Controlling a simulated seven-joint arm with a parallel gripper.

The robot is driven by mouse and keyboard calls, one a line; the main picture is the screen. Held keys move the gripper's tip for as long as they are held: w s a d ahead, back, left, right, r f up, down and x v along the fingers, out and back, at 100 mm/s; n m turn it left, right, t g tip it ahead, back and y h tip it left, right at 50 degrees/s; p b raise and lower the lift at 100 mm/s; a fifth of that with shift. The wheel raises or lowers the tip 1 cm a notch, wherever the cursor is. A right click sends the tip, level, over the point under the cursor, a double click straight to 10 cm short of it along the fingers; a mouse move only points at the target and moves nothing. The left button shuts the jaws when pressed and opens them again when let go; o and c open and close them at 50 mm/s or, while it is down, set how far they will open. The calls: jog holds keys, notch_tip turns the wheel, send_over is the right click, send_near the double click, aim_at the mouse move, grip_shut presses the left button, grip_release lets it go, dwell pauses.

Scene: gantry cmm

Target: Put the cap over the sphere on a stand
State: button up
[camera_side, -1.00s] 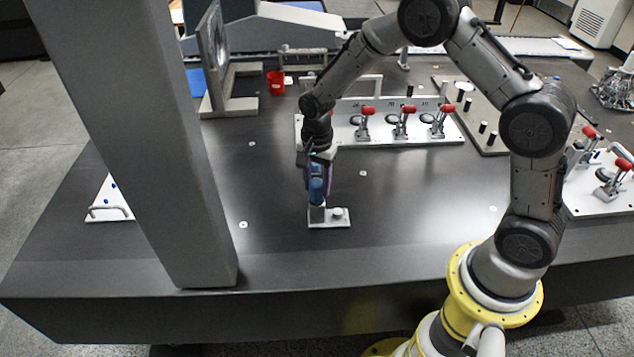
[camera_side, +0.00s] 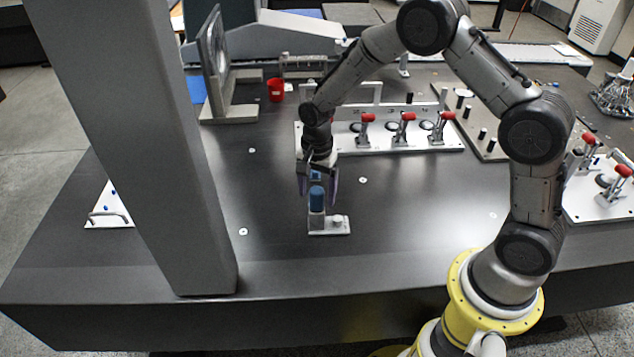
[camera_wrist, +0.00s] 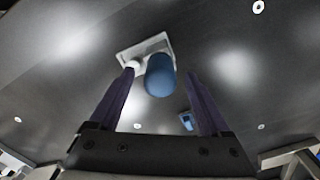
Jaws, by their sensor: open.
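In the wrist view the cap (camera_wrist: 159,77) shows near the middle, over the stand plate (camera_wrist: 128,53). A small pale knob (camera_side: 337,219) sits at the right of the base. My gripper (camera_side: 318,194) is open, behind and above the cap in the side view. Its two fingers are spread to either side of the cap, with gaps showing in the wrist view.
A small blue-and-pale object (camera_wrist: 186,121) lies between the fingers in the wrist view. Behind are a white plate with red-handled clamps (camera_side: 404,130) and a red cup (camera_side: 275,89). A grey column (camera_side: 150,150) stands at left. The table around the stand is clear.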

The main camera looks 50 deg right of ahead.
notch_tip(320, 180, up, 14)
jog(key=shift+f, duration=0.15)
dwell(0.3)
notch_tip(320, 180, up, 7)
jog(key=t, duration=0.2)
send_over(317, 189)
jog(key=s, duration=0.1)
jog(key=s+r+n+t, duration=0.2)
jog(key=s+r, duration=0.6)
jog(key=s, duration=0.1)
jog(key=s+f+n+t, duration=0.1)
jog(key=s+f+n, duration=0.3)
jog(key=s+n, duration=0.9)
jog(key=s, duration=0.3)
jog(key=shift+s+t, duration=0.25)
jog(key=shift+t, duration=0.05)
jog(key=shift+f, duration=0.1)
